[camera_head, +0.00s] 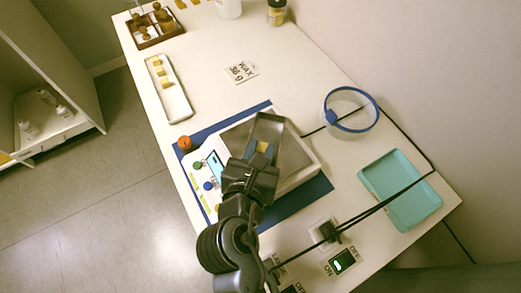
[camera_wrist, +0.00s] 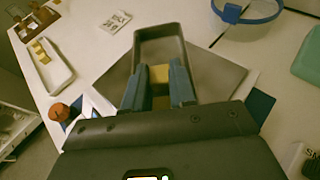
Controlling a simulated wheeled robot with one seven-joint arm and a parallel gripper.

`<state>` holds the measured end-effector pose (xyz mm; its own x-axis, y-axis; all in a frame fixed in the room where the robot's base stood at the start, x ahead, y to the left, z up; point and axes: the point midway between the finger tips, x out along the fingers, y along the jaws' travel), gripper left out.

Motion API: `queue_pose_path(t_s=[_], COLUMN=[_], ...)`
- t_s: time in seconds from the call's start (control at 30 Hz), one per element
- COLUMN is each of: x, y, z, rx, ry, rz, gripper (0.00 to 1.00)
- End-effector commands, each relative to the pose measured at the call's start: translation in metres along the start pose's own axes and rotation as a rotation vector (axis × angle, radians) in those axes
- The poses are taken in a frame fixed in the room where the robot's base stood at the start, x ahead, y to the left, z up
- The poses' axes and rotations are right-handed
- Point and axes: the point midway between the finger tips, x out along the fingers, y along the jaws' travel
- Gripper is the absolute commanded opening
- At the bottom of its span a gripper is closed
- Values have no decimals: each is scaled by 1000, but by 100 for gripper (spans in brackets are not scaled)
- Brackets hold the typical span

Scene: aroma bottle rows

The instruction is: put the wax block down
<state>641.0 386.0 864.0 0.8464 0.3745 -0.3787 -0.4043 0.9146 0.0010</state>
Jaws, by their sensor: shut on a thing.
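My gripper (camera_head: 262,149) is over the scale, with its blue fingers pointing into a dark rectangular tin (camera_head: 269,124). In the wrist view my gripper (camera_wrist: 158,88) is shut on a yellow wax block (camera_wrist: 159,73), which shows between the fingers. The block is at or inside the near part of the tin (camera_wrist: 160,31); I cannot tell whether it touches the bottom. The tin stands on the grey plate (camera_head: 294,155) of the white scale, which lies on a blue mat (camera_head: 301,199).
A white tray (camera_head: 179,105) holds several yellow blocks, beside a card reading "WAX 36 g" (camera_head: 241,71). An orange-red round object (camera_head: 184,142) stands at the mat's left corner. A blue ring (camera_head: 376,112), a teal tray (camera_head: 407,181) and black cables (camera_head: 388,201) lie to the right.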

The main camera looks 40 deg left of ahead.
Motion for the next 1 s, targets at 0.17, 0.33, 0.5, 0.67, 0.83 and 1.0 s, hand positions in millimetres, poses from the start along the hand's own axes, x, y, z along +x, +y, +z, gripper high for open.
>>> queue_pose_path(t_s=[0.17, 0.33, 0.5, 0.67, 0.83, 1.0], x=[1, 2, 4, 5, 6, 5], y=[0, 0, -1, -2, -2, -2], z=[-5, -8, -15, -20, -23, -24], rx=[-1, -2, -3, -3, -4, -4], ry=[5, 8, 12, 15, 17, 19], rz=[0, -1, -2, -3, -3, -3], gripper=[0, 0, 0, 0, 30, 36])
